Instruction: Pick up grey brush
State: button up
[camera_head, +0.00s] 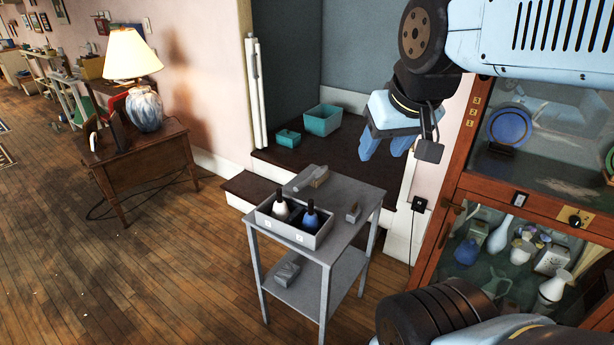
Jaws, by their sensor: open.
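A small grey side table (347,233) stands on the wooden floor at the centre. A flat, elongated grey object (299,180), which may be the grey brush, lies at the back of its top. Its details are too small to make out. Another grey object (287,272) lies on the lower shelf, and I cannot tell what it is. My gripper (384,146) is open and empty. Its light blue fingers point down, above and to the right of the table top, apart from everything on it.
Small brown blocks lie nearby. A glass cabinet (452,205) stands at right, a lamp desk (150,160) at left. Floor at front left is clear.

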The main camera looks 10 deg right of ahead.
aim_at(311, 181)
jog(key=u, duration=0.05)
jog(key=k, duration=0.5)
jog(key=z, duration=1.25)
jog(key=i, duration=0.1)
jog(key=u, duration=3.1)
jog(key=i, duration=1.05)
jog(key=z, duration=2.4)
jog(key=i, duration=0.3)
jog(key=z, duration=0.05)
